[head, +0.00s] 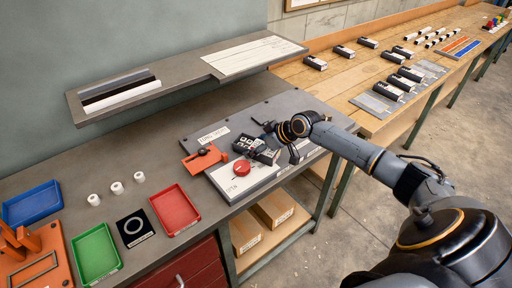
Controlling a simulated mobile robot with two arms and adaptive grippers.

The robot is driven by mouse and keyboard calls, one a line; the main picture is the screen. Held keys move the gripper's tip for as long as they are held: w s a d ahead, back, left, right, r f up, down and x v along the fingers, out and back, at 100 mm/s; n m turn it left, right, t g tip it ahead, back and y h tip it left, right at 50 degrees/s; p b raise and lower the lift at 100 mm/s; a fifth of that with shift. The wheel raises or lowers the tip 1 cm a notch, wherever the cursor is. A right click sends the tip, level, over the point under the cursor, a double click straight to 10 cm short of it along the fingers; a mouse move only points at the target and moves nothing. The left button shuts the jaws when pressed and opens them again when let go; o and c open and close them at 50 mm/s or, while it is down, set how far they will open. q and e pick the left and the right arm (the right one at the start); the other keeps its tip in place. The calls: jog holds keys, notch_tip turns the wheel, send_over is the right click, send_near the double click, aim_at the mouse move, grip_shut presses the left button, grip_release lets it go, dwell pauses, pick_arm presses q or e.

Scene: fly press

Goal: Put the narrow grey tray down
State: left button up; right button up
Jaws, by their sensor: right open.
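A narrow grey strip-like item (115,80) lies on the wall shelf, beside a black and a white strip; I cannot tell whether it is the narrow grey tray. Flat grey pieces (370,105) also lie on the wooden bench at the right. My right gripper (257,149) is open, low over the grey panel on the near bench, just behind the red knob (241,168). Dark parts around its fingers make it hard to see what lies between or under them. My left gripper is not in view.
An orange clamp-like part (203,158) stands left of my right gripper. Red (174,211), green (96,255) and blue (32,204) trays and several white cylinders (116,187) lie on the left of the near bench. The shelf (180,88) overhangs its back.

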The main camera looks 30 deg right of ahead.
jog(key=shift+s, duration=0.1)
jog(key=shift+c, duration=0.4)
jog(key=shift+r, duration=0.1)
jog(key=c, duration=0.9)
jog(key=shift+d, duration=0.1)
jog(key=shift+c, duration=0.2)
